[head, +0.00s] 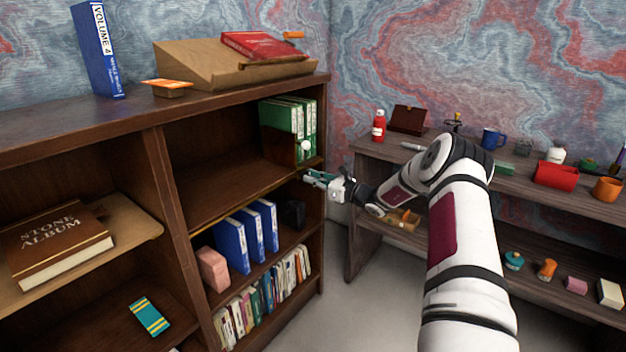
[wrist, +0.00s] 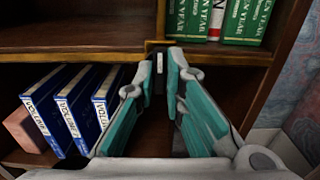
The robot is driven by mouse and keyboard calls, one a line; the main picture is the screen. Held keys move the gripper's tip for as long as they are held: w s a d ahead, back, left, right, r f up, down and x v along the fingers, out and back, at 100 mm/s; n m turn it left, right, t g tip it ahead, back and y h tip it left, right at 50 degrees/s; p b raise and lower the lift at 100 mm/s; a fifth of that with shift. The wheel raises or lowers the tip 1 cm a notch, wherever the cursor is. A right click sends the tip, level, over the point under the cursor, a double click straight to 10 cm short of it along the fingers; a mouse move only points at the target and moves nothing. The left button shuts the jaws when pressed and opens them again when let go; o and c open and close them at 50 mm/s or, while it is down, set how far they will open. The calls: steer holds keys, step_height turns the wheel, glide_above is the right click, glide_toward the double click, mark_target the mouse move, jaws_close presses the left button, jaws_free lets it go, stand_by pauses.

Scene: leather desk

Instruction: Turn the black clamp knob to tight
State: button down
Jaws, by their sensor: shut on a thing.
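The black clamp knob (wrist: 159,78) shows in the wrist view as a narrow dark piece with a small pale mark, at the front edge of the shelf. It sits between the teal fingertips of my gripper (wrist: 159,72), which is shut on it. In the head view my gripper (head: 316,178) reaches the right end of the bookcase's middle shelf edge, and the knob is too small and covered to make out. A brass-coloured strip (wrist: 95,57) runs along the shelf edge beside the knob. I cannot tell how far the knob is turned.
Green binders (head: 280,118) stand on the shelf above my gripper. Blue volumes (head: 232,245) and a dark block (head: 293,214) stand on the shelf below. The bookcase's right side panel is close to the gripper. A cluttered side table (head: 375,150) stands to the right.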

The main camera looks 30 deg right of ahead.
steer(key=shift+s+f, duration=0.1)
steer(key=shift+f, duration=0.05)
steer(key=c, duration=1.7)
jaws_free()
steer(key=shift+o, duration=0.2)
steer(key=v, duration=1.2)
